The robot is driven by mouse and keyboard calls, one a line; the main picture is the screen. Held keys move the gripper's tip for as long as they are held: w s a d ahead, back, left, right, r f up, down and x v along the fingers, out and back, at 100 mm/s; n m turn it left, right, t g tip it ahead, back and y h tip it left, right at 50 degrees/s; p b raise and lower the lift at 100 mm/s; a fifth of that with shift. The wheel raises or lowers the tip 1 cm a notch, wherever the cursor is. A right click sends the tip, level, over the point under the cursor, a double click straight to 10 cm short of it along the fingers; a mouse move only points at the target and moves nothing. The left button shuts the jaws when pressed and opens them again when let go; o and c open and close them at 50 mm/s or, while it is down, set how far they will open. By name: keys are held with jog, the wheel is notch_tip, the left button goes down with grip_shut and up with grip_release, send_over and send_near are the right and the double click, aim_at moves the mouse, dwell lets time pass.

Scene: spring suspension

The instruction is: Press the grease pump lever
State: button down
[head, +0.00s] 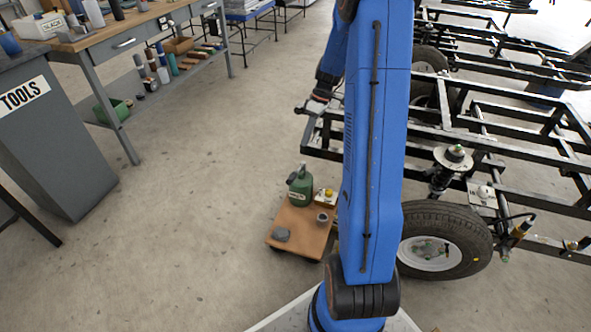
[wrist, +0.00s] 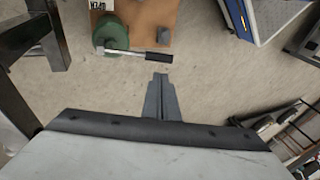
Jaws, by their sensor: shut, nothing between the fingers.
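The grease pump (head: 299,187) is a green canister on a small wooden wheeled board (head: 290,224). From above in the wrist view, the green pump (wrist: 111,33) shows its lever (wrist: 140,55), a thin metal rod ending in a black grip that points right. My gripper (wrist: 160,78) is shut and empty, its tips just below the black grip in the wrist picture. They look apart from it, but the height gap is unclear. In the head view my gripper (head: 308,108) is up beyond the board, and the lever is too small to make out.
A black vehicle frame (head: 490,160) with a wheel (head: 443,240) stands right of the board. The board also holds a grey lump (head: 281,235), a small cup (head: 322,217) and a yellow item (head: 327,195). A workbench (head: 130,40) is at left; the floor between is clear.

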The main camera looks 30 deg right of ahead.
aim_at(293, 176)
jog(key=x, duration=1.4)
dwell(0.4)
